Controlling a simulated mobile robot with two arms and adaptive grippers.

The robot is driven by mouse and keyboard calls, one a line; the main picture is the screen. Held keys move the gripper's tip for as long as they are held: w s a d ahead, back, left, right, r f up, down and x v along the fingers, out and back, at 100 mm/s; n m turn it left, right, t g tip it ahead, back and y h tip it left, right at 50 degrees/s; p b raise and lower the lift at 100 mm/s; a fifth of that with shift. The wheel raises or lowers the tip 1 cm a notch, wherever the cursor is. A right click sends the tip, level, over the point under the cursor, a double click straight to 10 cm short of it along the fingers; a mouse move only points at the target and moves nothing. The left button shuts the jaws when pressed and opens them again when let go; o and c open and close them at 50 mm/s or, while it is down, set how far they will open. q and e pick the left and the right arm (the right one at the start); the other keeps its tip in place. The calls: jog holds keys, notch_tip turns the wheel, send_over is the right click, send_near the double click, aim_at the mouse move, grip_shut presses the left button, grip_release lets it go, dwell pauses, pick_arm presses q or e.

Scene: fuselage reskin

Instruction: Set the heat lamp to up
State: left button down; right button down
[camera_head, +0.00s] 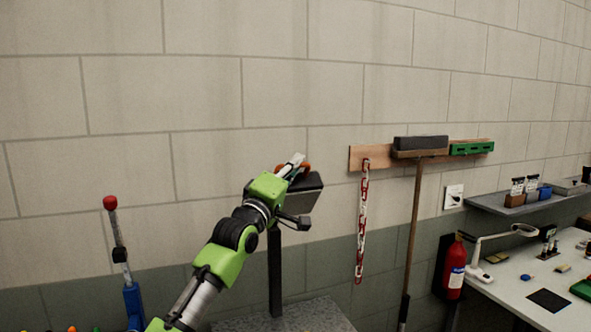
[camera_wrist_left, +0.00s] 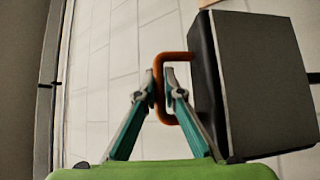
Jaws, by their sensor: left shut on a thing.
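The heat lamp is a dark box-shaped head (camera_head: 305,197) on a dark upright post (camera_head: 274,270), in the middle of the head view. Its head fills the right of the left wrist view (camera_wrist_left: 265,80). An orange-brown loop handle (camera_wrist_left: 158,90) stands out from the side of the head. My left gripper (camera_wrist_left: 160,85) is shut on this handle, with one fingertip on each side of its bar. In the head view my left gripper (camera_head: 296,164) is at the top of the lamp head and partly hides it. My right gripper is not in view.
A wooden rail (camera_head: 380,155) on the wall holds a red and white chain (camera_head: 362,220) and a broom (camera_head: 414,200). A red fire extinguisher (camera_head: 456,270) stands beside a white workbench (camera_head: 520,275) at right. A red-topped blue device (camera_head: 122,255) is at left.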

pick_arm(q)
jog(key=shift+r, duration=0.25)
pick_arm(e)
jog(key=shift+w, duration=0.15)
pick_arm(q)
jog(key=c, duration=2.1)
grip_release()
jog(key=shift+c, duration=0.2)
jog(key=shift+f, duration=0.15)
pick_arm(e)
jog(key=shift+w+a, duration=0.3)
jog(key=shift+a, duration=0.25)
pick_arm(q)
jog(key=shift+s+f, duration=0.1)
jog(key=v, duration=1.2)
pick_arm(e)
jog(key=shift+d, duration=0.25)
